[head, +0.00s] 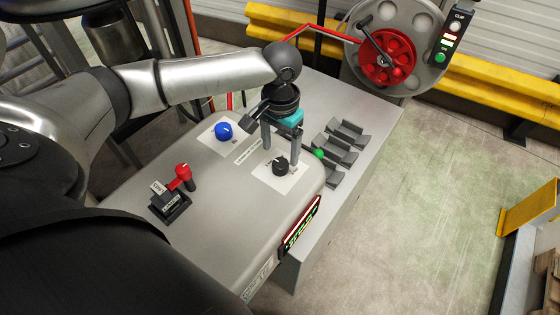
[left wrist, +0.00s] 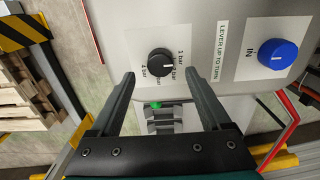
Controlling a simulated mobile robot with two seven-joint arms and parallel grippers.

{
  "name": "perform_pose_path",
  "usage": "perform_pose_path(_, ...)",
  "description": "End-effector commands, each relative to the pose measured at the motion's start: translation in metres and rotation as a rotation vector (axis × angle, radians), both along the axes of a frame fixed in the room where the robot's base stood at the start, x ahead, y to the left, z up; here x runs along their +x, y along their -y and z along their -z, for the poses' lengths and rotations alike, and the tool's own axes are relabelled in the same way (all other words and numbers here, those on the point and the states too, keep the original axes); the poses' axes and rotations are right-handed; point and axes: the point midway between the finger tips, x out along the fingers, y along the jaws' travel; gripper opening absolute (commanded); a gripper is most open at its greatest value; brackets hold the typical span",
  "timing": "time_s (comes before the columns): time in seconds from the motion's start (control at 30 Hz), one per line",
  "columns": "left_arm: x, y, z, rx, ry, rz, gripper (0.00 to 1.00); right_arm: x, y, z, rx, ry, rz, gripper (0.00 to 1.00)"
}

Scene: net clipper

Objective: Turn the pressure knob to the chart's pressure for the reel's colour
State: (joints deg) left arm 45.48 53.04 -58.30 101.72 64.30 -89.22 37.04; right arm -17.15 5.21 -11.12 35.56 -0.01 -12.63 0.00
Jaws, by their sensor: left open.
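The black pressure knob (head: 280,166) sits on a white plate on the sloping grey machine top. In the left wrist view the knob (left wrist: 160,65) has "bar" labels around it and a white mark that seems to point right; the numbers are too small to read surely. My left gripper (head: 281,158) is open, its fingers pointing down on either side of the knob. In the wrist view its fingertips (left wrist: 158,74) stand apart from the knob with clear gaps. The reel (head: 388,60) at the back is red. No chart is readable. My right gripper is not in view.
A blue knob (head: 223,130) marked "IN" is beside the pressure knob. A red lever (head: 183,172) stands nearer the left. A lit panel (head: 300,226) is on the front edge.

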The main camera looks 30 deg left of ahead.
Motion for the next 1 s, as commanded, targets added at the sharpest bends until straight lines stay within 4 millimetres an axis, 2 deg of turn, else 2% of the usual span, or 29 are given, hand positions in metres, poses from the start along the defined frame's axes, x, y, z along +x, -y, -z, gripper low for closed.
perform_pose_path(0.03,-0.001,0.0,0.012,0.0,-0.004,-0.001,0.81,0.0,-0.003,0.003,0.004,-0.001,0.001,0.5)
perform_pose_path(0.1,-0.001,0.0,0.024,0.001,-0.003,-0.001,0.81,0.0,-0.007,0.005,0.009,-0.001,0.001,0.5)
perform_pose_path(0.3,0.0,0.0,0.047,0.0,0.0,0.001,0.81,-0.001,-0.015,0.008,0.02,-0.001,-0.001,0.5)
perform_pose_path(0.67,0.0,0.0,0.052,0.001,0.001,0.001,0.81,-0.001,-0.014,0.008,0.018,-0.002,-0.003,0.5)
perform_pose_path(1.0,0.0,0.0,0.051,0.0,0.001,0.001,0.45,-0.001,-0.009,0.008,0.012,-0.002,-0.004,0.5)
